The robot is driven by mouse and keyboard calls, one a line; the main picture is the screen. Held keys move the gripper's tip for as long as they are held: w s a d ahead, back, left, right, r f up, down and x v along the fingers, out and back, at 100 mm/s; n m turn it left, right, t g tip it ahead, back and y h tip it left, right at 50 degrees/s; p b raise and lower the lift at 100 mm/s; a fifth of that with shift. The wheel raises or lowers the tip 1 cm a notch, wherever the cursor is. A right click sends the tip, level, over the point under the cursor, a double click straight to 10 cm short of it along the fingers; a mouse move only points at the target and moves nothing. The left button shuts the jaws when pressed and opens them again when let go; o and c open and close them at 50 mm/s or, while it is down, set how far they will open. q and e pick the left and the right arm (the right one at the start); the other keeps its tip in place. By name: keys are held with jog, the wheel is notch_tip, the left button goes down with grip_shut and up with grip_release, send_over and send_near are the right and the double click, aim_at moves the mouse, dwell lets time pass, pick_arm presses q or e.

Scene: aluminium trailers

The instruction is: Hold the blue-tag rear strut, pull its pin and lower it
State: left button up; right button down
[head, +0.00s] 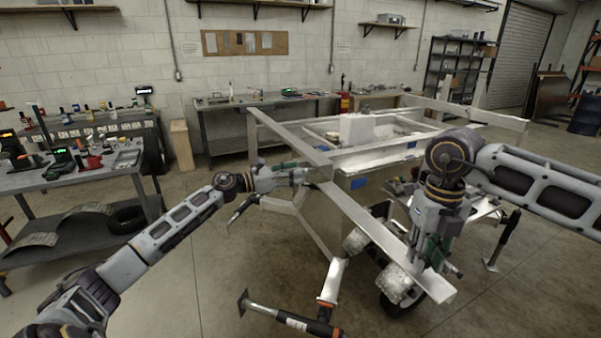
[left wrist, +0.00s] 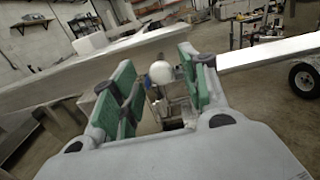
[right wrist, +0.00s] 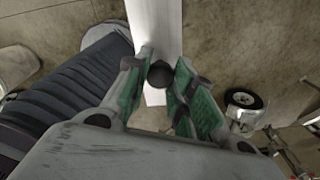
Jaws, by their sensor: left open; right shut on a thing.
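An aluminium trailer frame (head: 350,205) spans the middle of the head view. Blue tags show on its box side (head: 360,182) and further back (head: 411,145). A strut with a dark grip and flat foot (head: 290,318) lies sideways at the near end; another (head: 505,238) slants down at the right. I cannot tell which is the blue-tag rear strut. My left gripper (head: 303,176) is open and empty beside the frame; a white ball (left wrist: 162,72) shows between its fingers, apparently beyond them. My right gripper (head: 432,262), at the near beam, is shut on a dark round knob (right wrist: 160,74). Its pin is not identifiable.
A workbench (head: 75,180) with tools stands at the left, another (head: 260,102) along the back wall. A trailer wheel (head: 400,297) is under the near beam, close to my right gripper. Open concrete floor lies at the front left.

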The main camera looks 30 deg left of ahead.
aim_at(309, 170)
pick_arm(q)
jog(key=shift+x, duration=1.3)
grip_shut()
